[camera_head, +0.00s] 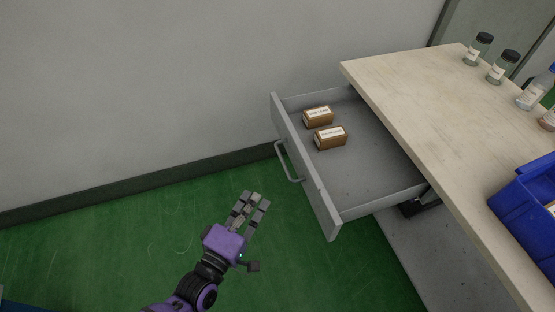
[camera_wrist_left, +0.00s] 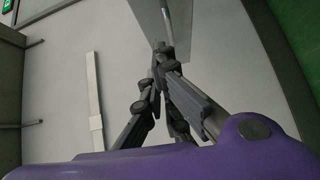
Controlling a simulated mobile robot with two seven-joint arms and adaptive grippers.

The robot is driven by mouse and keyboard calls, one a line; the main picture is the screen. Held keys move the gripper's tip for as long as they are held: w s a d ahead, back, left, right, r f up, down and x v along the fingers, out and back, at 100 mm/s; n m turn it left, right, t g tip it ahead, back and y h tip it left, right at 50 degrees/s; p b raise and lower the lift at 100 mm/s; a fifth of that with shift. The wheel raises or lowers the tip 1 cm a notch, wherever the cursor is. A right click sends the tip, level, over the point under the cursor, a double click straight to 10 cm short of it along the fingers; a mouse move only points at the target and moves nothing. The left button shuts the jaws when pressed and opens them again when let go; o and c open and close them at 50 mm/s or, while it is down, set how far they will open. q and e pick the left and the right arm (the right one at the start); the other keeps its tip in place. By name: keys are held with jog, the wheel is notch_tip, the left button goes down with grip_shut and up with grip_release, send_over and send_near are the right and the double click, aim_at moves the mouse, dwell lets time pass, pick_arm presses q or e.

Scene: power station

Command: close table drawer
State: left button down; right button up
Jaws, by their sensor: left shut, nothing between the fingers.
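The grey table drawer (camera_head: 372,180) stands pulled out from under the wooden-topped table (camera_head: 400,85). Its front panel (camera_head: 306,168) faces left and carries a bar handle (camera_head: 287,163). Two small brown labelled boxes, one (camera_head: 318,117) behind the other (camera_head: 330,137), lie in the drawer. My left gripper (camera_head: 256,203) is shut and empty, in front of and below the handle in the head view, apart from it. In the left wrist view the fingers (camera_wrist_left: 160,60) meet near a grey panel (camera_wrist_left: 178,25), probably the drawer front. My right gripper is not in view.
Several bottles, among them a dark-capped jar (camera_head: 478,48), stand along the tabletop's far edge. A blue bin (camera_head: 525,215) sits on the table at right. A grey wall (camera_head: 150,90) runs behind; the green floor (camera_head: 120,240) left of the drawer is clear.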

aim_at(287, 170)
pick_arm(q)
jog(key=shift+n, duration=0.5)
jog(key=w+d, duration=0.5)
jog(key=w, duration=0.1)
jog(key=w+d+r, duration=0.1)
jog(key=w+d, duration=0.2)
jog(key=shift+w+d+p, duration=0.2)
jog(key=shift+d+p, duration=0.15)
jog(key=shift+p, duration=0.05)
jog(key=shift+d+f, duration=0.1)
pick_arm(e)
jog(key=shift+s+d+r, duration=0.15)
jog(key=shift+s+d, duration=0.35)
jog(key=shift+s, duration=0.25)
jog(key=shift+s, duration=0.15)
